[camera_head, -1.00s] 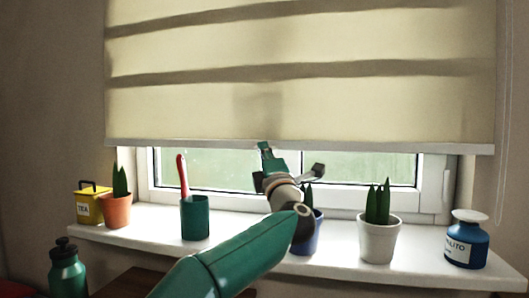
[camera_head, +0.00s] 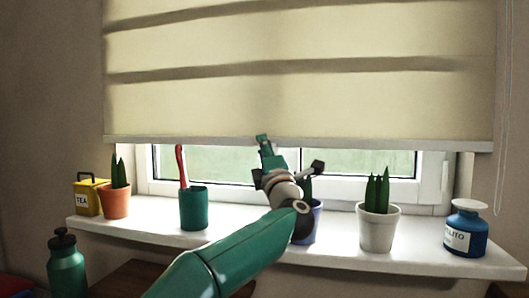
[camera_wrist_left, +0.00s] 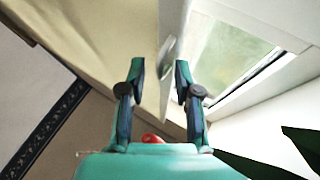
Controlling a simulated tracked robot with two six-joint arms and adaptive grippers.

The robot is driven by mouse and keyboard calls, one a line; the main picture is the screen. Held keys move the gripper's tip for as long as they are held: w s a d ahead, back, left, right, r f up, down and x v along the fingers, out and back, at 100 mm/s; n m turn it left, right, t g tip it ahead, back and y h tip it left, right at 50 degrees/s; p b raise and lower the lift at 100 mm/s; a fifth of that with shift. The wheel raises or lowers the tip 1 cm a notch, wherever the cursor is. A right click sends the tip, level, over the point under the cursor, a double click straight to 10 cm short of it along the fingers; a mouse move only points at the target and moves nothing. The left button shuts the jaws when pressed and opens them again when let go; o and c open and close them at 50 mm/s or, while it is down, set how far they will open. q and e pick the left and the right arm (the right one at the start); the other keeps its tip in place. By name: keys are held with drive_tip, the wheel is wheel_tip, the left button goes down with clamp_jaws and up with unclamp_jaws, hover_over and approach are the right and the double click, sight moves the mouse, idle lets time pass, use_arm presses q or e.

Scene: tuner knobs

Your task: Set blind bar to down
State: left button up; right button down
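The pale roller-type blind (camera_head: 200,105) hangs over the upper part of the window, with its white blind bar (camera_head: 400,144) along the lower edge, well above the sill. My left gripper (camera_head: 265,146) is at the bar near the middle, one green fingertip overlapping it. In the left wrist view, the gripper (camera_wrist_left: 160,70) has its two fingers apart. A pale strip and a small grey metallic piece (camera_wrist_left: 167,48) lie between or just beyond them; contact cannot be told. My right gripper is not in view.
Below, the white sill (camera_head: 340,250) holds a yellow tea tin (camera_head: 88,197), an orange pot (camera_head: 116,203), a green cup (camera_head: 193,208) with a red-handled item, a blue pot (camera_head: 313,225), a white pot (camera_head: 378,229) and a blue bottle (camera_head: 466,232). A cord (camera_head: 499,150) hangs at right.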

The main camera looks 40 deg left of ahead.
use_arm(q)
drive_tip(key=v, duration=1.2)
drive_tip(key=shift+f, duration=0.1)
drive_tip(key=s+a+r+m+t+h+p, duration=0.2)
drive_tip(key=s+r+m+t+h+p, duration=0.25)
drive_tip(key=s+m+h+p, duration=0.9)
drive_tip(key=w+a+r+n+y+p, duration=0.1)
drive_tip(key=w+a, duration=0.3)
drive_tip(key=w, duration=0.5)
drive_tip(key=w+a+n+y+p, duration=0.2)
drive_tip(key=w+a+n, duration=0.2)
drive_tip(key=w, duration=0.6)
drive_tip(key=shift+r+p, duration=0.35)
drive_tip(key=shift+w, duration=0.1)
